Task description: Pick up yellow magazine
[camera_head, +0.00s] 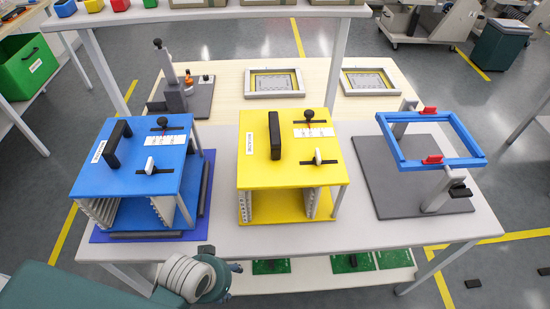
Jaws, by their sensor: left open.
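The yellow magazine (290,165) stands upright in the middle of the white table, with a black handle on its top plate and slotted side walls below. My left gripper (222,260) is at the table's front edge, in front of and to the left of the yellow magazine, and apart from it. It is open with nothing seen in it; my own wrist partly hides its fingers. My right gripper is out of view.
A blue magazine (135,160) stands on a blue mat at the left. A grey plate (390,180) with a blue frame (432,137) is at the right. Two small framed trays (274,82) lie behind. Green boards (353,262) lie on the lower shelf.

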